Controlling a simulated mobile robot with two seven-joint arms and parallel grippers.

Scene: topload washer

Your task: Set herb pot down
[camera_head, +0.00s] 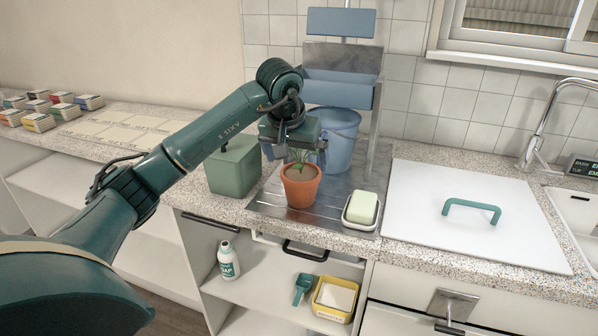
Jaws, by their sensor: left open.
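The herb pot (300,189) is a terracotta pot with a small green plant. It stands upright on the grey metal drainboard (330,222) in the middle of the counter. My left gripper (290,150) comes in from the left and is just above and behind the pot, over the plant. It is open, though its fingers are partly hidden and I cannot see whether they touch the leaves. My right gripper is not in view.
A green box (233,170) stands left of the pot, a blue bucket (338,140) behind it. A soap dish (360,212) sits close on its right. A white lid with a green handle (472,212) lies further right. Shelves below hold a soap bottle (228,262).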

